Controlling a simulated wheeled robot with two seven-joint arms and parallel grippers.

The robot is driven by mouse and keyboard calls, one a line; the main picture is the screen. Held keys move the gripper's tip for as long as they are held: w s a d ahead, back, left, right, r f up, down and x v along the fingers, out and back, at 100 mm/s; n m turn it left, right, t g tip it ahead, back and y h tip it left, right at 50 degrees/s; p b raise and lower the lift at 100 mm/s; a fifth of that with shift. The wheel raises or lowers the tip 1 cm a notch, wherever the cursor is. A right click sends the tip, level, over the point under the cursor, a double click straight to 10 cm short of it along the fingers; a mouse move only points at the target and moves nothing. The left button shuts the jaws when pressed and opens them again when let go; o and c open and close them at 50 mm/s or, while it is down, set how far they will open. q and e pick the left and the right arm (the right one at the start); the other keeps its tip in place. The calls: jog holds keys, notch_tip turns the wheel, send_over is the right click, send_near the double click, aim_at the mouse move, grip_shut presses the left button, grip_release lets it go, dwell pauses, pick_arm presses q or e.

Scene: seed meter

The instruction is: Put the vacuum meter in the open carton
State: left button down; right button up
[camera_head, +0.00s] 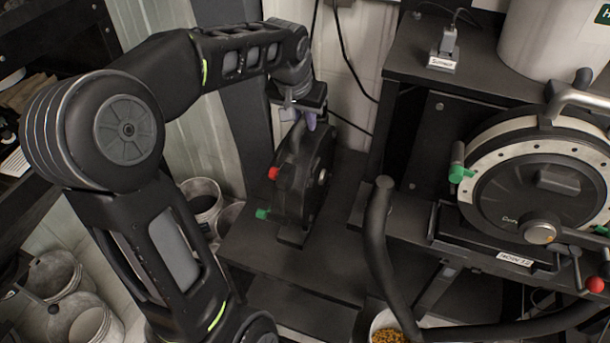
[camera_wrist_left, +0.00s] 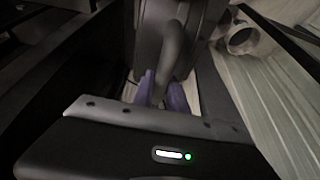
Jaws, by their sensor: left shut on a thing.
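A black meter with a red knob and a green knob, which I take to be the vacuum meter (camera_head: 298,185), stands upright on a dark bench at the centre of the head view. My left gripper (camera_head: 309,120) reaches it from above, and its purple fingertips are at the meter's top. In the left wrist view the purple fingers (camera_wrist_left: 163,92) are shut on both sides of a dark curved handle (camera_wrist_left: 172,55). The meter's base appears to be on the bench or very close to it. No open carton can be made out. My right gripper is not in view.
A larger round meter (camera_head: 545,185) is mounted on the stand at right, with a thick black hose (camera_head: 378,235) before it. A bucket of yellow grain (camera_head: 388,328) stands below. Several pale buckets (camera_head: 85,320) are at left. The bench (camera_head: 275,250) in front of the meter is bare.

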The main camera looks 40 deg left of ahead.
pick_arm(q)
jog(key=shift+w+r, duration=0.1)
jog(key=shift+r, duration=0.05)
dwell(0.3)
jog(key=shift+a+r, duration=0.1)
jog(key=shift+r, duration=0.5)
notch_tip(320, 180, up, 9)
jog(key=shift+f, duration=0.1)
dwell(0.8)
